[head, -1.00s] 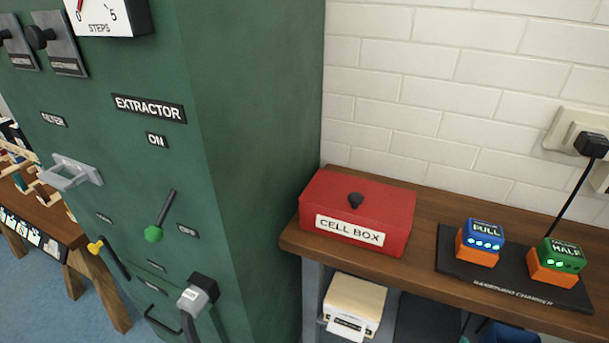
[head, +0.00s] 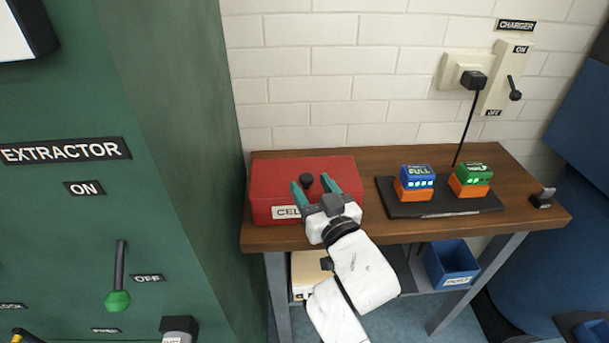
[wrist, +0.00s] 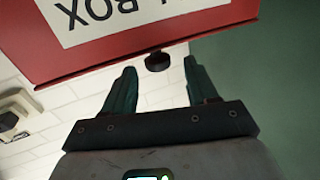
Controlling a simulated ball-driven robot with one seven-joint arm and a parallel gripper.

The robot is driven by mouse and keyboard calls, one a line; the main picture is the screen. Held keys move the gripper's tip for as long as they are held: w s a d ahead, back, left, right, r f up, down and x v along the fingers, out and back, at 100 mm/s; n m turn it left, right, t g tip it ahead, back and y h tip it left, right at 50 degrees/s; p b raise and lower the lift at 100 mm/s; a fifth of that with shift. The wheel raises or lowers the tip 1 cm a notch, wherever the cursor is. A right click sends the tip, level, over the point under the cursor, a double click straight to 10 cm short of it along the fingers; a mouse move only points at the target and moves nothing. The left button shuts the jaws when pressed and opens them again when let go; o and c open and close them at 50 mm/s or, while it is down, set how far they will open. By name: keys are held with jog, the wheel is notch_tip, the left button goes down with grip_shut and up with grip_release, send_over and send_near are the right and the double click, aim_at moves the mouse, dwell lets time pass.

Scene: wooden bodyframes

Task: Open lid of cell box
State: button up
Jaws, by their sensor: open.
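The red cell box (head: 268,178) sits closed at the left end of the wooden table, with a white label on its front. Its dark lid knob (head: 306,181) stands on top. My gripper (head: 320,186) is open with green fingers, one on each side of the knob in the head view; contact cannot be told. In the wrist view, the box (wrist: 200,38) and its upside-down label fill the top. There the knob (wrist: 157,62) shows between and slightly beyond the two fingertips (wrist: 158,75). My wrist and arm hide part of the label.
A black charging tray (head: 425,210) with a blue-topped cell (head: 415,178) and a green-topped cell (head: 470,177) stands right of the box. The green extractor cabinet (head: 165,120) rises close on the left. A white tiled wall (head: 330,60) is behind. A blue bin (head: 452,264) is below.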

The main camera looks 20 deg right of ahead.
aim_at(310, 182)
jog(key=shift+w+d, duration=0.1)
jog(key=shift+w, duration=1.65)
jog(key=shift+c, duration=0.4)
grip_shut()
